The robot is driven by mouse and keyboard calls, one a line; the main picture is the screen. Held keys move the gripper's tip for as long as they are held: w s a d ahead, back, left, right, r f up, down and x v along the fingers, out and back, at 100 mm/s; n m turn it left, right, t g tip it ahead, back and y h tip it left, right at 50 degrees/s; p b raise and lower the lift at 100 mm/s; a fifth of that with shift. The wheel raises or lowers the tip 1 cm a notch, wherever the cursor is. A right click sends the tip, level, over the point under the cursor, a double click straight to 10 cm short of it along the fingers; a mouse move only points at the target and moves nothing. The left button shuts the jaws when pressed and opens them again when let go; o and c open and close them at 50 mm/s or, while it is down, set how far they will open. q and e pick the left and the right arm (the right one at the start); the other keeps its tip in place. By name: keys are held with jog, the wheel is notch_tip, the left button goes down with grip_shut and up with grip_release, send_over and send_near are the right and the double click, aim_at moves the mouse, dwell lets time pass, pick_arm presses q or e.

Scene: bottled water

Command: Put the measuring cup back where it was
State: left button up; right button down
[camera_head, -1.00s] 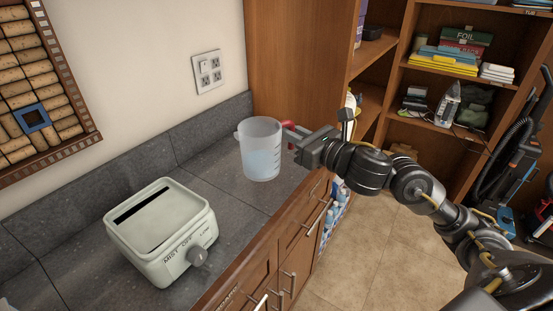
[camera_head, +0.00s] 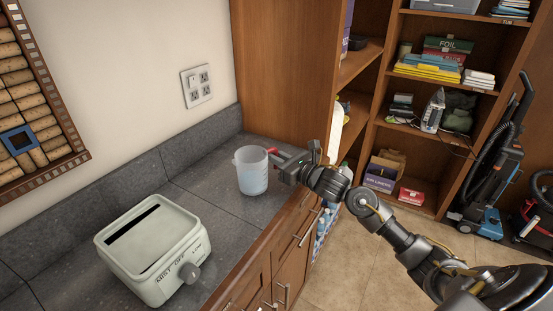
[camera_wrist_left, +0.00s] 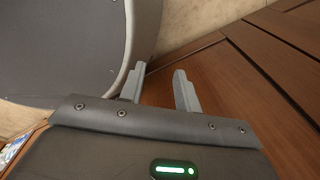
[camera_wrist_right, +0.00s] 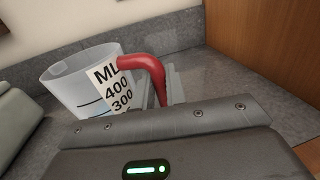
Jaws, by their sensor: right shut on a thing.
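The measuring cup (camera_head: 251,172) is clear plastic with a red handle (camera_head: 272,150) and some bluish liquid. It is upright over the grey counter, near the corner by the wooden cabinet. I cannot tell for sure if its base touches the counter. My right gripper (camera_head: 281,161) is shut on the handle, to the right of the cup. In the right wrist view the cup (camera_wrist_right: 78,84) shows black ML markings, and the handle (camera_wrist_right: 150,72) is at the fingers. My left gripper (camera_wrist_left: 158,82) is open and empty, close to a brown wooden surface.
A pale green box-shaped appliance (camera_head: 155,253) with a knob stands on the counter (camera_head: 205,195), left of the cup. The tall cabinet side (camera_head: 283,75) bounds the counter at the back. Shelves and a vacuum cleaner (camera_head: 490,170) are at right. Counter between appliance and cup is free.

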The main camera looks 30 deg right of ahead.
jog(key=shift+f, duration=0.6)
jog(key=shift+f, duration=0.15)
jog(key=c, duration=1.4)
grip_release()
jog(key=shift+c, duration=0.2)
